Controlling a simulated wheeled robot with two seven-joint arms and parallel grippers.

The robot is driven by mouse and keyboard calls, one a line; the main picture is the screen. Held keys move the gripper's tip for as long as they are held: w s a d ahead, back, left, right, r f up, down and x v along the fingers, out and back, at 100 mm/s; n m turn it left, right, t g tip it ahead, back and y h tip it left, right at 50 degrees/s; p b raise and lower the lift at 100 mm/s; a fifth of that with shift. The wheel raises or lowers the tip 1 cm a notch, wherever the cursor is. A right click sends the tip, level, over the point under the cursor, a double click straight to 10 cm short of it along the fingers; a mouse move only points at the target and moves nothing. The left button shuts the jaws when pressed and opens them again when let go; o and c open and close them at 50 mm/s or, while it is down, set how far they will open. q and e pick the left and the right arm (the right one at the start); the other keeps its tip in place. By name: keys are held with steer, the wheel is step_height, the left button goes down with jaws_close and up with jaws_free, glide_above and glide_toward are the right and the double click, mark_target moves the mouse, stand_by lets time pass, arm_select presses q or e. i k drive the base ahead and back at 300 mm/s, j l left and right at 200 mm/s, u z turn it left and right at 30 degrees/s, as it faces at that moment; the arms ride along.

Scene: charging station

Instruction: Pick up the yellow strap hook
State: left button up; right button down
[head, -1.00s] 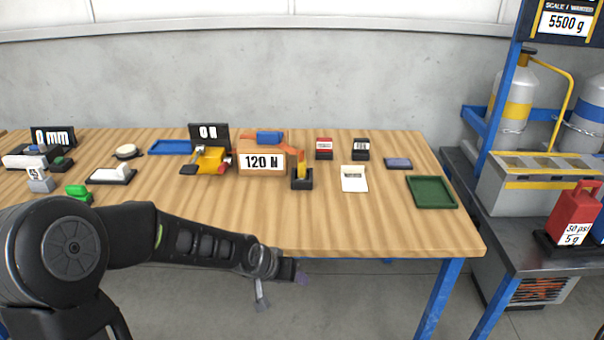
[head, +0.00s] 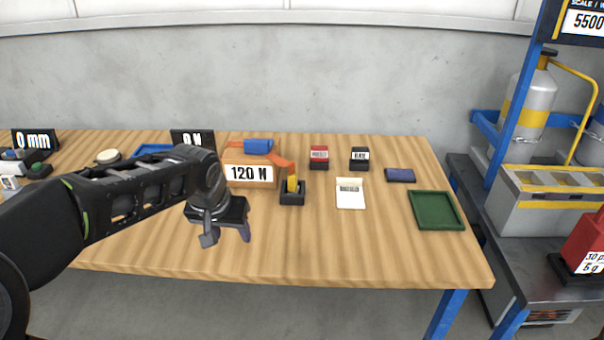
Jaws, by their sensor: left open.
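The yellow strap hook (head: 292,184) stands upright in a small black holder (head: 292,198) near the middle of the table, at the right front of the box marked 120 N. An orange strap (head: 279,160) runs from the top of that box down towards the hook. My left gripper (head: 226,238) is open and empty, its fingers pointing down, to the left and front of the hook and apart from it. My right gripper does not show.
The 120 N box (head: 237,174) with a blue piece (head: 258,146) on top stands behind the gripper. A white card (head: 350,193), a red block (head: 319,157), a black block (head: 359,158) and a green tray (head: 437,210) lie to the right. The front table area is clear.

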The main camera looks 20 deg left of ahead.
mark_target(293, 187)
steer(key=i, duration=1.05)
